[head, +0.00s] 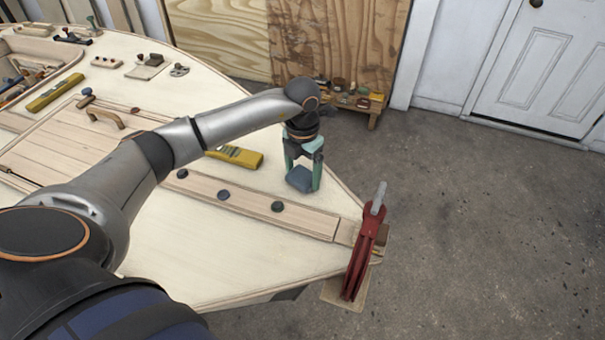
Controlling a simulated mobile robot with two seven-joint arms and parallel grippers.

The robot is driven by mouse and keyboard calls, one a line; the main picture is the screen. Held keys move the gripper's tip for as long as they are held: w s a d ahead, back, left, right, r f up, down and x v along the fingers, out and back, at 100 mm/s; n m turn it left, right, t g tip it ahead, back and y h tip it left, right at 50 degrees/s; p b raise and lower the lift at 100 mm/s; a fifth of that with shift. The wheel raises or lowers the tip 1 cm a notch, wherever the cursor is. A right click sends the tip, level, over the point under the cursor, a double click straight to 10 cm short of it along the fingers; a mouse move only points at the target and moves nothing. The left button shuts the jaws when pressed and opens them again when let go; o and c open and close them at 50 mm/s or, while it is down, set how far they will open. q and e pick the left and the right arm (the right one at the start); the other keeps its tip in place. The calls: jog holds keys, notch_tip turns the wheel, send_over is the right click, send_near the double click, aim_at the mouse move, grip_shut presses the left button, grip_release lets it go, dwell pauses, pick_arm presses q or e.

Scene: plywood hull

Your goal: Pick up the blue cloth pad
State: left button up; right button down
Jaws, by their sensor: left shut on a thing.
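The blue cloth pad (299,179) is a small, dull blue block near the right edge of the pale plywood deck (240,267). My left gripper (303,180) points down over it, with its green fingers on either side of the pad. It is shut on the pad. I cannot tell whether the pad touches the deck or is just above it. My right gripper is not in view.
A red clamp (362,252) stands at the hull's tip. Yellow levels (240,157) and small tools lie on the deck. A low wooden bench (372,112) with small items stands behind. The concrete floor at right is clear.

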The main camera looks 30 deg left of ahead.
pick_arm(q)
jog(key=shift+r, duration=0.4)
jog(key=s+d+r, duration=0.3)
jog(key=s+r, duration=0.8)
jog(key=s, duration=0.2)
jog(key=shift+s+d+r+b, duration=0.25)
jog(key=shift+d+r+b, duration=0.1)
jog(key=shift+r, duration=0.05)
